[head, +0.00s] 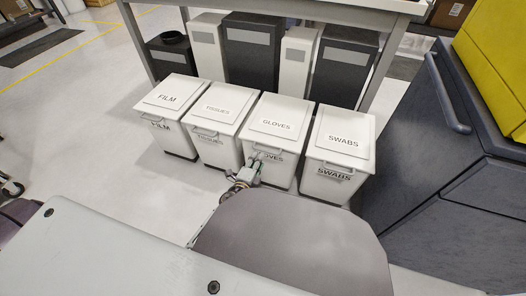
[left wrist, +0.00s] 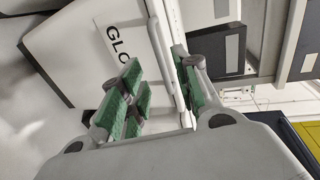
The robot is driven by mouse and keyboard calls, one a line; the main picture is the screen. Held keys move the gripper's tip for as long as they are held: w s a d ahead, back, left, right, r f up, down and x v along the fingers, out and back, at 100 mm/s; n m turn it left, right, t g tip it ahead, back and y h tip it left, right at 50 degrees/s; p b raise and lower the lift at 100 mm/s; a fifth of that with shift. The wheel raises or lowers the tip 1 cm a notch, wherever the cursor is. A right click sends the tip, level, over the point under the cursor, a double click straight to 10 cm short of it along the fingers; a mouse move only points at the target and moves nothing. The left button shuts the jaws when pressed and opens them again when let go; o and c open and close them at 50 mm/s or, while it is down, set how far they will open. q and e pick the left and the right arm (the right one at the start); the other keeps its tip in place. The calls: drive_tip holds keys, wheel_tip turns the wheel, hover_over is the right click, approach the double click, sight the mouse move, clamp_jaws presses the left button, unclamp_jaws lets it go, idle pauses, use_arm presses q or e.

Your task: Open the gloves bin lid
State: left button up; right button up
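The white gloves bin (head: 283,171) stands third from the left in a row of white bins. Its lid (head: 277,118), labelled GLOVES, lies closed on top, with a handle at its front edge. My left gripper (head: 252,164) is at the front left of this bin, just below the lid's front edge. In the left wrist view, the left gripper (left wrist: 158,78) has its green-padded fingers apart, with the white front edge or handle of the lid (left wrist: 85,45) showing between them. I cannot tell whether either finger touches it. My right gripper is in no view.
The film bin (head: 170,138) and tissues bin (head: 219,150) stand to the left, and the swabs bin (head: 327,185) close on the right. Dark and white containers stand behind, under a table (head: 330,12). A dark cabinet (head: 430,160) blocks the right.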

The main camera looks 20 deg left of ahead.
sight(263, 150)
use_arm(q)
drive_tip(key=shift+b+x, duration=0.75)
drive_tip(key=shift+x, duration=3.15)
clamp_jaws()
